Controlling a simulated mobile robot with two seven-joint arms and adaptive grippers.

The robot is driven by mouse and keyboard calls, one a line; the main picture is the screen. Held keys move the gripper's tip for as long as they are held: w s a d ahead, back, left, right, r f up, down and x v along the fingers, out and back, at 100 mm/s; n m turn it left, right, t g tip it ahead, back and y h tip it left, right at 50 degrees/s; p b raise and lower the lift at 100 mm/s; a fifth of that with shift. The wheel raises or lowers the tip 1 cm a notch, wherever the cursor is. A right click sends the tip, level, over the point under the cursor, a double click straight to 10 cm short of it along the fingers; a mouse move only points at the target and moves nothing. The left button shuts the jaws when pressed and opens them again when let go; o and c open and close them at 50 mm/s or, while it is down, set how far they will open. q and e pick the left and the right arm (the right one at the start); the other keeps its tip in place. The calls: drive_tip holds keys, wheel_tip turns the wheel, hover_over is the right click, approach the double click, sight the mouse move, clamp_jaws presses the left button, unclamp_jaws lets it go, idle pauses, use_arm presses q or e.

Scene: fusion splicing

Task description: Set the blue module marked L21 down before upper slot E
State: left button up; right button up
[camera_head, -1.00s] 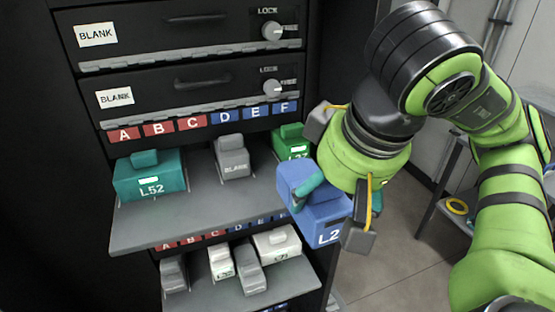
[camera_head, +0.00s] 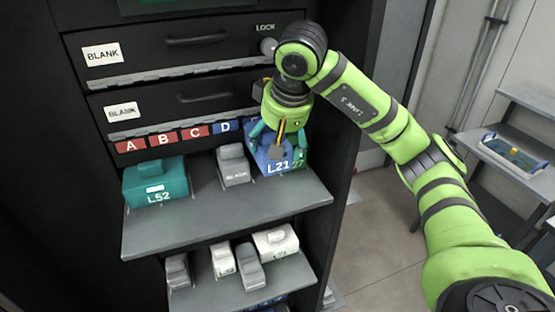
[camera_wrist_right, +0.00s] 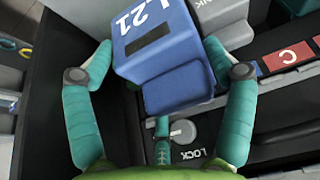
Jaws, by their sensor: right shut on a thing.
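In the right wrist view the L21 module (camera_wrist_right: 165,45) sits between the two teal fingers of the right gripper (camera_wrist_right: 157,60). I cannot tell whether its underside touches the shelf. Upper labels A to D (camera_head: 227,127) show; my gripper hides E and F in the head view. My left gripper is out of view.
A grey blank module (camera_head: 233,165) stands left of L21, and a teal L52 module (camera_head: 155,182) farther left. A lower shelf (camera_head: 245,282) holds several grey and white modules. The upper shelf's front strip is clear. A side table (camera_head: 515,165) stands at right.

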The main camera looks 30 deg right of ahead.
sight(278, 166)
wheel_tip(278, 166, down, 2)
drive_tip(key=shift+s+f, duration=0.1)
drive_tip(key=shift+f, duration=0.1)
drive_tip(key=shift+s+f+p, duration=0.15)
drive_tip(key=shift+f+p, duration=0.25)
drive_tip(key=shift+f, duration=0.05)
wheel_tip(278, 166, down, 2)
drive_tip(key=shift+p, duration=0.45)
drive_tip(key=shift+w+f+p, duration=0.25)
drive_tip(key=shift+f+p, duration=0.25)
drive_tip(key=shift+p, duration=0.1)
drive_tip(key=shift+f, duration=0.2)
drive_tip(key=shift+f+b, duration=0.2)
drive_tip(key=shift+b, duration=0.1)
drive_tip(key=o, duration=1.4)
